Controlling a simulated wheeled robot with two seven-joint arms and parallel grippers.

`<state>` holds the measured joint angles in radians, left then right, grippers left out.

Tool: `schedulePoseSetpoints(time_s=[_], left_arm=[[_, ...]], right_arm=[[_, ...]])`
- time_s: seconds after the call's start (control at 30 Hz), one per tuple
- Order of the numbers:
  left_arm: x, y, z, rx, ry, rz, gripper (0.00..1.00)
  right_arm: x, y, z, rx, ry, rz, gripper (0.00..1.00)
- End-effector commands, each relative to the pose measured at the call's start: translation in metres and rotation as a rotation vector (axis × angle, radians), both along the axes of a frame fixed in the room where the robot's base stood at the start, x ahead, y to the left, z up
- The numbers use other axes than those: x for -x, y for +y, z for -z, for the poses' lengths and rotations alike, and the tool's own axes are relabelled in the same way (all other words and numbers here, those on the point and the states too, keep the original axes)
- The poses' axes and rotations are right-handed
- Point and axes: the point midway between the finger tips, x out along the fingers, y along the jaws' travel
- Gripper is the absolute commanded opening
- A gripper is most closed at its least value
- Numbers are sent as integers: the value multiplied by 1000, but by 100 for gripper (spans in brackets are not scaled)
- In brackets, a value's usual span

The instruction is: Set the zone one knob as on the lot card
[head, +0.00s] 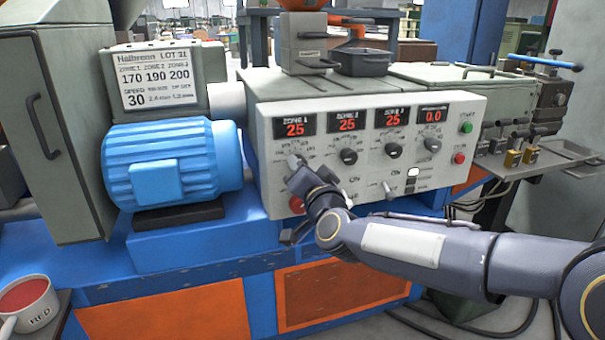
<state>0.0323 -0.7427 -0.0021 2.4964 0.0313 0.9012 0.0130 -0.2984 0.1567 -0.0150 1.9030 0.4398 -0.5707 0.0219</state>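The lot card (157,77) is on the grey housing at upper left and reads 170, 190, 200 for zones 1 to 3, and speed 30. The control panel (470,103) faces me. Its zone 1 display (295,126) shows 25. My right gripper (296,165) is at the panel just below that display, where it covers most or all of the zone one knob. I cannot tell whether its fingers grip the knob. The zone 2 knob (348,156) and zone 3 knob (394,150) are uncovered, and their displays also show 25. My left gripper is out of view.
A speed knob (432,144) sits under a display reading 0.0. A blue motor (165,165) stands left of the panel.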

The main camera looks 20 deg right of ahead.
Motion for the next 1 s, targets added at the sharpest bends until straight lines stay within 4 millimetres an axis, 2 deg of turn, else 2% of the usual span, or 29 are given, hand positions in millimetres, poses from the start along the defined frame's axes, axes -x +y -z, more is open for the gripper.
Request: schedulePoseSetpoints(time_s=[0.57,0.6,0.73,1.0], left_arm=[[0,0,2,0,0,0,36],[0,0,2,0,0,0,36],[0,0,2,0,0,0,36],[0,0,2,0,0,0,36]], right_arm=[[0,0,1,-32,3,-1,9],[0,0,1,-31,3,-1,36],[0,0,1,-31,3,-1,53],[0,0,0,-31,2,-1,54]])
